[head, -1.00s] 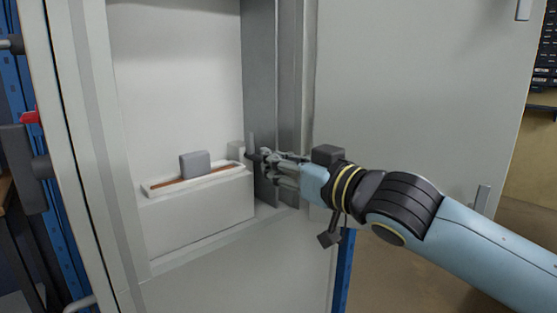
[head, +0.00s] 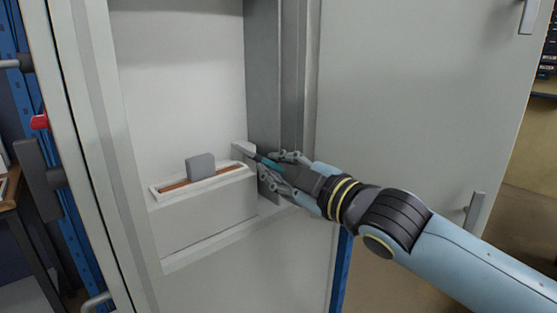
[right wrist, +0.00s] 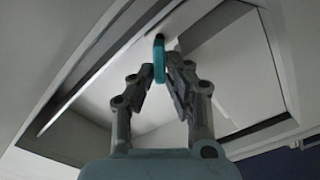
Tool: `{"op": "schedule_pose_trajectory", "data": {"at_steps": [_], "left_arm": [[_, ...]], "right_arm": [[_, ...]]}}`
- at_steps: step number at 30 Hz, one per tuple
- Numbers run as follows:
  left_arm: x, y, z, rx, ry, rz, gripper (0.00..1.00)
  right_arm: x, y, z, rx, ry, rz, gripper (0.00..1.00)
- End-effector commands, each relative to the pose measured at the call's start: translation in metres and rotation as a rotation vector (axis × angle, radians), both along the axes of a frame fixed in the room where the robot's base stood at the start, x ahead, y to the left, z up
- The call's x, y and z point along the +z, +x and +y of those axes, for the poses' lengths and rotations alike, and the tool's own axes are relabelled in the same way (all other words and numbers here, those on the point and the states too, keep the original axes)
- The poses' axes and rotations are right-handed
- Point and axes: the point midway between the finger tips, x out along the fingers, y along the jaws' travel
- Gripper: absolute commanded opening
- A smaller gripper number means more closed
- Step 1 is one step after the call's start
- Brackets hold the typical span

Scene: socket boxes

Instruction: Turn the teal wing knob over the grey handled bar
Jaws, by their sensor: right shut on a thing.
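The teal wing knob (head: 271,163) is at the right end of the white box inside the open cabinet, partly hidden by my fingers. It also shows as a teal piece between my fingertips in the right wrist view (right wrist: 159,59). My right gripper (head: 275,165) is shut on it, with its fingers on either side of the knob. A grey upright block (head: 201,166), which looks like the handle of the grey bar, stands in the box's brown slot, left of the knob. My left gripper is not in view.
The white box (head: 205,212) sits low in the cabinet. The open door (head: 420,100) stands to the right, behind my right arm. The cabinet's left frame (head: 90,160) carries a dark handle (head: 40,168). The space above the box is clear.

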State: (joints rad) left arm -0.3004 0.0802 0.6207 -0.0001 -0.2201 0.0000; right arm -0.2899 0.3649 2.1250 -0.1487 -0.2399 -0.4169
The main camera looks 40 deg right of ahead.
Motion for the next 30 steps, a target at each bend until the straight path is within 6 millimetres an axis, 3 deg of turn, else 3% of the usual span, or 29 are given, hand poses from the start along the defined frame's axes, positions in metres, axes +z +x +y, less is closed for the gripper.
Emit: {"op": "schedule_pose_trajectory", "data": {"at_steps": [15, 30], "left_arm": [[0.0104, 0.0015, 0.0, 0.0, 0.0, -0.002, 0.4], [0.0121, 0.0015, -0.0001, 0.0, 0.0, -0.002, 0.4]], "right_arm": [[-0.0052, -0.0005, 0.002, 0.0, -0.454, -0.033, 0.0], [-0.0082, -0.0005, 0.0022, 0.0, -0.661, -0.05, 0.0]]}}
